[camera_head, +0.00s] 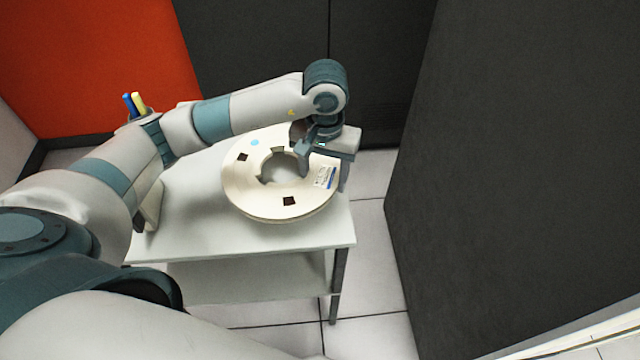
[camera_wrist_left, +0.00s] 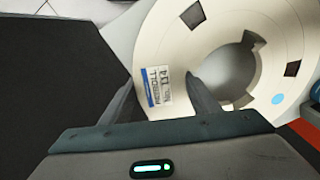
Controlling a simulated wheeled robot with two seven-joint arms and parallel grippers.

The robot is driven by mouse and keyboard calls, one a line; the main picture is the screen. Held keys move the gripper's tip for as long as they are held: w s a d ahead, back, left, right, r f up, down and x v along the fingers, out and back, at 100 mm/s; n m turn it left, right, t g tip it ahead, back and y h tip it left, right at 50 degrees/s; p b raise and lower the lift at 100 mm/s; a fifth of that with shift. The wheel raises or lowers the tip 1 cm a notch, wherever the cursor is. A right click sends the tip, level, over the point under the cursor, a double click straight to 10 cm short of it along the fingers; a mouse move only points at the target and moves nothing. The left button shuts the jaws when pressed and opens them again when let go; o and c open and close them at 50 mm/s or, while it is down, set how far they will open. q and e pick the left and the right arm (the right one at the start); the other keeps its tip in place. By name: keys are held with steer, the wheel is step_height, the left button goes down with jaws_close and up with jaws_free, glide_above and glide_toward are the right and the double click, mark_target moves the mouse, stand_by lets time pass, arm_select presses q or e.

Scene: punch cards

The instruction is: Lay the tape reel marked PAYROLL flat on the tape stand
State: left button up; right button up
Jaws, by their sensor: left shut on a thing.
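The cream tape reel (camera_head: 240,190) is a wide ring with dark square slots and a blue dot. It lies about level over the white table top (camera_head: 185,215); I cannot tell whether it touches it. My left gripper (camera_head: 322,162) is shut on the reel's band at the label, one finger in the centre hole and one outside the rim. The reel (camera_wrist_left: 215,28) fills much of the wrist view. My right gripper is not in view.
A blue and a yellow pen (camera_head: 134,104) stand at the table's back left, partly behind my arm. A cream object (camera_head: 148,208) stands at its left edge. Dark cabinets (camera_head: 500,150) rise at the right and behind. The table's front strip is clear.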

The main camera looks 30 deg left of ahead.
arm_select(q)
steer(key=shift+s+a+f, duration=0.2)
steer(key=shift+s+a, duration=0.1)
steer(key=shift+a, duration=0.05)
steer(key=shift+f+p, duration=0.85)
steer(key=shift+f, duration=1.2)
steer(key=shift+f+b, duration=0.6)
steer(key=shift+b, duration=0.3)
